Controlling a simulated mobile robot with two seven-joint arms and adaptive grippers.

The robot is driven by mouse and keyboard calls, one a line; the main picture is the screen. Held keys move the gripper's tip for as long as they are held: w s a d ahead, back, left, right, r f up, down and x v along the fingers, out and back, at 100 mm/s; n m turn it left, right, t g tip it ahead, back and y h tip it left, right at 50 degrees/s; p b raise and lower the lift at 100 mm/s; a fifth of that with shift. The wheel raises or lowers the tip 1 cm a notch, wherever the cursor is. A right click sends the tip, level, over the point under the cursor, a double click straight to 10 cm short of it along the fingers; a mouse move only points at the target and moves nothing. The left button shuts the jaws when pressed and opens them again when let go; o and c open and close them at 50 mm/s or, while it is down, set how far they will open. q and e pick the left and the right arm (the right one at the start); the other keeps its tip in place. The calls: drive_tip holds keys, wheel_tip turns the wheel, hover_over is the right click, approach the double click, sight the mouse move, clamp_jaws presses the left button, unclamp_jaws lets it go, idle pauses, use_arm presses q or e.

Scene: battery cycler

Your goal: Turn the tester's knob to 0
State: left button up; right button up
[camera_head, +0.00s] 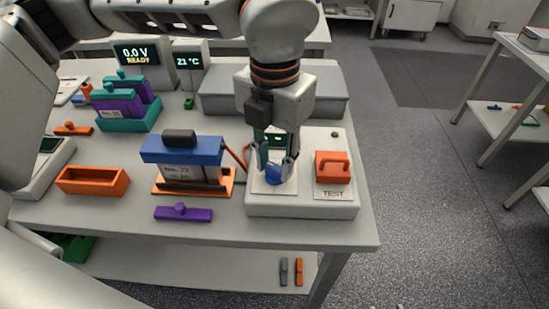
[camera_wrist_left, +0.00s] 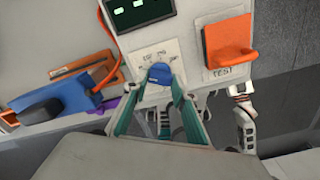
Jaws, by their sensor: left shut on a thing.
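The tester (camera_head: 300,208) is a pale box at the front right of the table. Its blue knob (camera_head: 273,176) sits on a light dial plate, and the knob also shows in the left wrist view (camera_wrist_left: 160,73). My left gripper (camera_head: 275,168) comes down from above and is shut on the knob, with a teal-lined finger on each side. The fingers hide part of the dial, and its small marks are too blurred to read. What seems to be my right gripper (camera_wrist_left: 243,110) shows small beyond the tester; its jaws are unclear.
An orange lever (camera_head: 333,168) marked TEST stands right of the knob. A blue-topped battery (camera_head: 185,150) in an orange holder stands left, with a red cable to the tester. An orange tray (camera_head: 92,181) and a purple part (camera_head: 183,213) lie further left.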

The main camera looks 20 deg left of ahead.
sight(275, 167)
idle(0.3)
use_arm(q)
drive_tip(key=o, duration=1.1)
wheel_tip(275, 167, up, 12)
